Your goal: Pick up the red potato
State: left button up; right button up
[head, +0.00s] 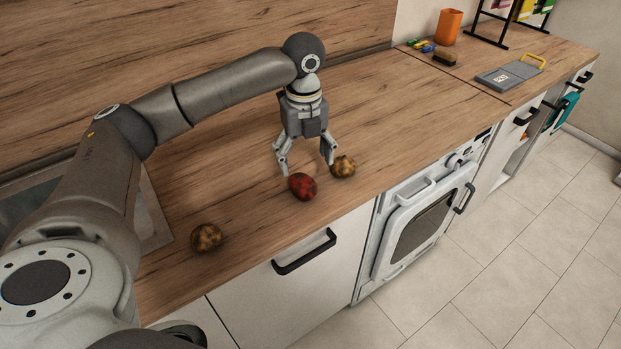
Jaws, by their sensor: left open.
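The red potato (302,186) lies on the wooden countertop near its front edge, dark red with darker blotches. My left gripper (306,168) points down just behind and above it, open, with nothing between its fingers. One finger is to the left of the potato and the other to its right, close to a brown potato (343,166). I cannot tell whether either finger touches anything. My right gripper is not in view.
Another brown potato (206,238) lies to the left near the counter's front edge. An orange cup (448,27), a brush (445,58) and a grey board with a yellow handle (509,75) are at the far right. The countertop (400,110) between is clear.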

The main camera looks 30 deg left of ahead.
aim_at(304, 181)
pick_arm(q)
jog(key=f, duration=0.1)
jog(key=s+f, duration=0.1)
jog(key=f, duration=0.1)
jog(key=shift+s, duration=0.1)
jog(key=shift+w+f, duration=0.2)
jog(key=shift+f, duration=0.2)
jog(key=f, duration=0.2)
jog(key=f+p, duration=0.1)
jog(key=f, duration=0.1)
jog(key=shift+w+a+f, duration=0.1)
jog(key=shift+w+f, duration=0.1)
jog(key=shift+f, duration=0.25)
jog(key=shift+c, duration=0.4)
jog(key=c, duration=1.1)
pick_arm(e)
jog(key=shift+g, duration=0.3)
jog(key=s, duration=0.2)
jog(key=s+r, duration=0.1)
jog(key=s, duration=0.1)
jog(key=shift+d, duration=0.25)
